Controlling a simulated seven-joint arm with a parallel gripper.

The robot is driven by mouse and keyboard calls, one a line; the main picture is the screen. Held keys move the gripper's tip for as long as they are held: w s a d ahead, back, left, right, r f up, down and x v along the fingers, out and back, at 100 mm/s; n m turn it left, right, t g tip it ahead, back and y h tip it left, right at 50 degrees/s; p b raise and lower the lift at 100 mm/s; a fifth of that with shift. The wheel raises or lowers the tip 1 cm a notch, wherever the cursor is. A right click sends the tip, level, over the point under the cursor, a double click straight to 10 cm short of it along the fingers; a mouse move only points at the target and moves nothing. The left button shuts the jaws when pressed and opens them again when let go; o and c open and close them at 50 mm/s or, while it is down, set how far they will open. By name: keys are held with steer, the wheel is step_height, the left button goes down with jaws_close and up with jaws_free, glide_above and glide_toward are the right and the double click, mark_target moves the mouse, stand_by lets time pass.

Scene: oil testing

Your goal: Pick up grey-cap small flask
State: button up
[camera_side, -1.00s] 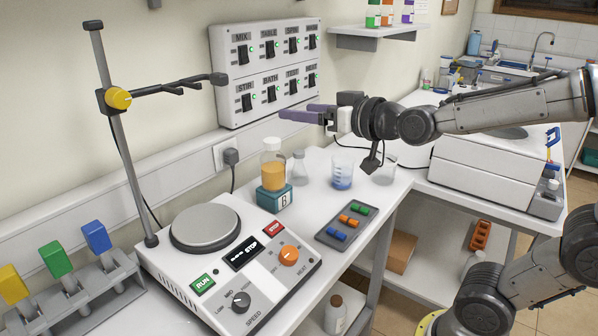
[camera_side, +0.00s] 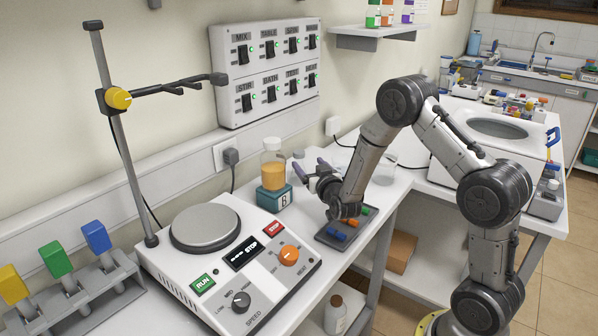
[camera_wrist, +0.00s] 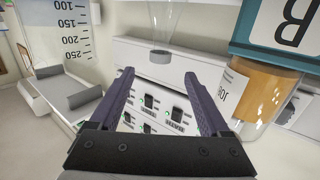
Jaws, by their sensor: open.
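The grey-cap small flask (camera_side: 298,155) stands on the bench to the right of the orange-liquid bottle; my gripper hides most of it in the side view. In the wrist view, which is upside down, its clear neck and grey cap (camera_wrist: 160,56) show just beyond the fingertips, roughly centred between them. My gripper (camera_side: 311,169) is open, its purple fingers pointing toward the flask. It shows empty in the wrist view (camera_wrist: 160,75), with no finger seen touching the flask.
The orange-liquid bottle (camera_side: 273,175) sits on a teal block marked B (camera_side: 272,198), close on one side. A graduated beaker (camera_wrist: 62,22) is close on the other side in the wrist view. A grey tray (camera_side: 330,237) of coloured pieces lies below my arm. A hotplate (camera_side: 205,228) stands left.

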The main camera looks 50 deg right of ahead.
mark_target(298, 151)
steer(key=x, duration=1.2)
steer(key=shift+w, duration=0.1)
jaws_close()
